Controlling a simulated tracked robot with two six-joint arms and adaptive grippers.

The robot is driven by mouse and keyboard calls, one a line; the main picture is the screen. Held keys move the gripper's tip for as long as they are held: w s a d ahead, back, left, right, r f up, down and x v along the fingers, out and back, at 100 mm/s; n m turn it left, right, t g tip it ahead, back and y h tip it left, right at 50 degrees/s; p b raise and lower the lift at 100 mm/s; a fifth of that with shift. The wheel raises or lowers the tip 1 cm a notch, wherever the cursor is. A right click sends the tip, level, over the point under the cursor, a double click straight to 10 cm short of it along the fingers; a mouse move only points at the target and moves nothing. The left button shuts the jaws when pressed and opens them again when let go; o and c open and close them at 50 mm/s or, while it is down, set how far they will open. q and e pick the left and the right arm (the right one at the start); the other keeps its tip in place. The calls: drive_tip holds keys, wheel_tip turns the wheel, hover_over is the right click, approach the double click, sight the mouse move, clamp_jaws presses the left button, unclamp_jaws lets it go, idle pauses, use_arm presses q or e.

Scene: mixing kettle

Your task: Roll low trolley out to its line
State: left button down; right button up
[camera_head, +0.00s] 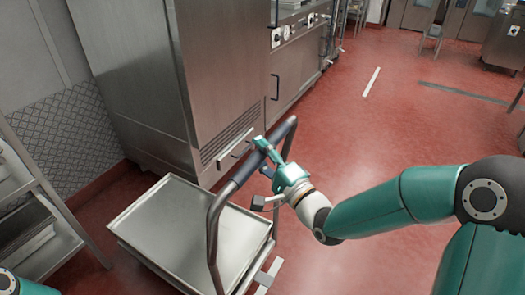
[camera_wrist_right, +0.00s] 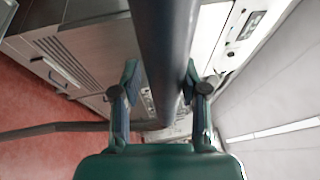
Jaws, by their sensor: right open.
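The low trolley (camera_head: 190,235) stands at the lower left of the head view, with a flat metal top and a raised push handle (camera_head: 226,193) with a dark grip along its right side. My right gripper (camera_head: 268,157) is at the far part of that grip. In the right wrist view the dark bar (camera_wrist_right: 165,45) runs between the two spread fingers, with gaps visible beside it, so the gripper is open around or just over it. A white floor line (camera_head: 371,82) lies farther back on the red floor. My left gripper is out of view.
A tall steel cabinet (camera_head: 150,75) stands just behind the trolley. A rack (camera_head: 35,215) is close on the left. A short white mark (camera_head: 268,275) is beside the trolley's right side. Open red floor (camera_head: 400,125) lies to the right, with a dark floor strip (camera_head: 462,93) farther off.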

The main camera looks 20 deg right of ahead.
drive_tip(key=shift+o, duration=0.5)
drive_tip(key=shift+r, duration=0.1)
drive_tip(key=shift+d, duration=0.1)
drive_tip(key=shift+s, duration=0.15)
drive_tip(key=v, duration=0.7)
drive_tip(key=shift+f, duration=0.25)
